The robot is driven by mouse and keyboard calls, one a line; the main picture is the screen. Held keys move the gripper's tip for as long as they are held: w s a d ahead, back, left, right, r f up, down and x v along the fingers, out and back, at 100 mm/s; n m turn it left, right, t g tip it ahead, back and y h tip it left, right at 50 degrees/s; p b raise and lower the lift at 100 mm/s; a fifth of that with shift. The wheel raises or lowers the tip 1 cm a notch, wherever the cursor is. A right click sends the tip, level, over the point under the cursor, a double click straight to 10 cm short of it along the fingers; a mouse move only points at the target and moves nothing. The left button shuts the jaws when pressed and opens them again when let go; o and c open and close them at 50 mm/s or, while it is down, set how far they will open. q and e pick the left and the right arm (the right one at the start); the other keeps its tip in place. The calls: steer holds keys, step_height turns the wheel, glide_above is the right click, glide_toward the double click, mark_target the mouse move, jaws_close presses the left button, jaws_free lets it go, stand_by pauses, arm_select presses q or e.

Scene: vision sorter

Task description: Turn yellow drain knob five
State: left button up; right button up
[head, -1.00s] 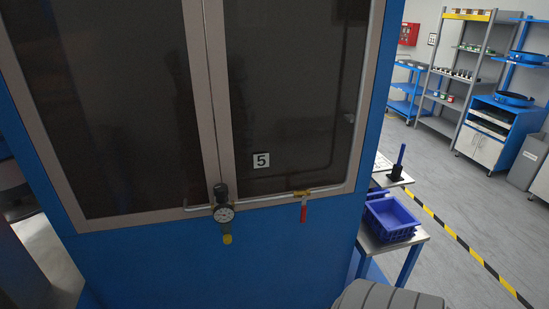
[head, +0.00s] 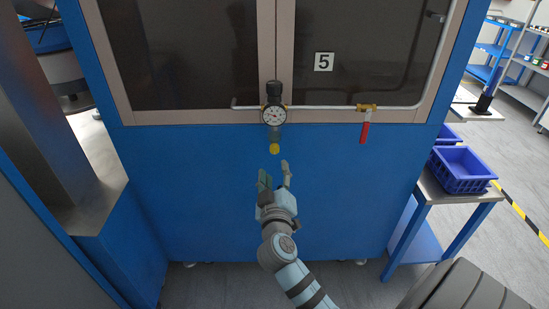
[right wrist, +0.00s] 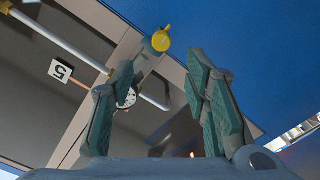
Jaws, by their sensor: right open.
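The yellow drain knob (head: 274,148) is at the bottom of a regulator with a round pressure gauge (head: 273,115), mounted on the front of a blue cabinet. A label "5" (head: 323,62) is on the door above it to the right. My right gripper (head: 273,171) is open and empty just below the knob, fingers pointing up at it. In the right wrist view the knob (right wrist: 161,39) shows above and between the open fingers (right wrist: 165,85), apart from them. The gauge is partly hidden behind the left finger there. My left gripper is not in view.
A valve with a red handle (head: 364,132) hangs from the pipe right of the gauge. A blue crate (head: 461,171) sits on a small side table at right. The blue cabinet front (head: 190,190) around the knob is clear.

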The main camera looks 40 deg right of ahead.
mark_target(274, 151)
steer(key=x, duration=0.9)
steer(key=shift+f+b, duration=0.1)
steer(key=shift+b, duration=0.25)
jaws_close()
